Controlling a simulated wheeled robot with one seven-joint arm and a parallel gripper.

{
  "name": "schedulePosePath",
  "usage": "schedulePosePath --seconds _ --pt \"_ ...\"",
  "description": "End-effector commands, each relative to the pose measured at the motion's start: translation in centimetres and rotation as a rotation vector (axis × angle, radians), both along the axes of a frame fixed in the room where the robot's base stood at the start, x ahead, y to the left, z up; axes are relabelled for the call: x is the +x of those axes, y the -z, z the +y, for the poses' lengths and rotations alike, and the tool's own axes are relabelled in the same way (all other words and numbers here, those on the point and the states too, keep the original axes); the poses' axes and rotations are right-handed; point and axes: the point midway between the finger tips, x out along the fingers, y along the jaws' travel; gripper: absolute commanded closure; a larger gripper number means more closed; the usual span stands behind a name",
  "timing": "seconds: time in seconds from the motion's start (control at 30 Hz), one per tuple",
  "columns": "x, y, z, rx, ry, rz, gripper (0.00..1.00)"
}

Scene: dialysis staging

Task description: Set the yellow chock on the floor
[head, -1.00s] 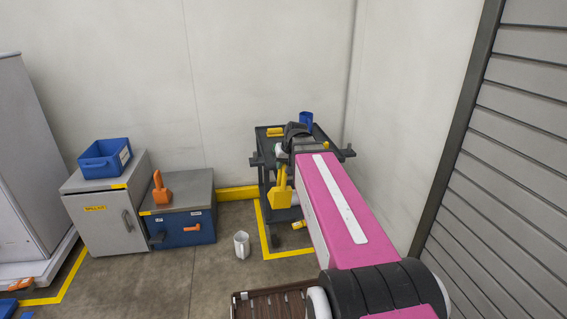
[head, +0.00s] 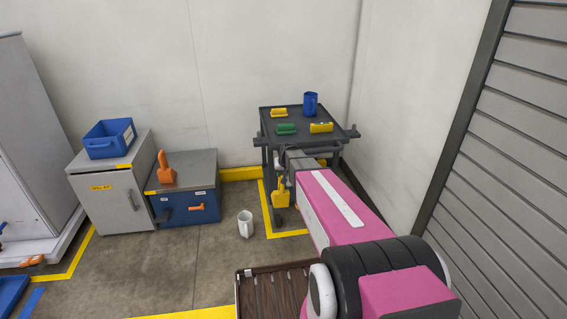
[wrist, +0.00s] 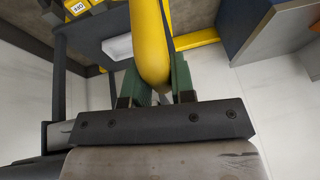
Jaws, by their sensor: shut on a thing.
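The yellow chock (head: 281,196) hangs below the end of my arm, in front of the grey cart (head: 266,118) in the head view. In the wrist view the yellow chock (wrist: 148,35) fills the space between the two green fingers of my gripper (wrist: 157,84), which is shut on it. The arm hides most of the gripper in the head view. The floor (head: 180,268) is bare concrete in front of the cart. I cannot tell how far the chock is above it.
A white mug (head: 245,224) stands on the floor left of the chock. A blue chest (head: 186,207) and a grey cabinet (head: 112,212) stand further left. The cart top holds a blue cup (head: 310,104) and small yellow and green items. A brown slatted crate (head: 270,293) is at the bottom.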

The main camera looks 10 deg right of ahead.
Motion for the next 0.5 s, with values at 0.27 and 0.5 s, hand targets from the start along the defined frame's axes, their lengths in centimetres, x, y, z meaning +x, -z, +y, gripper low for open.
schedulePosePath --seconds 0.27,0.5 --pt "3.1 10.4 0.2 -0.02 0.01 0.001 1.0" --pt "4.3 18.8 0.4 -0.034 0.017 -0.001 1.0"
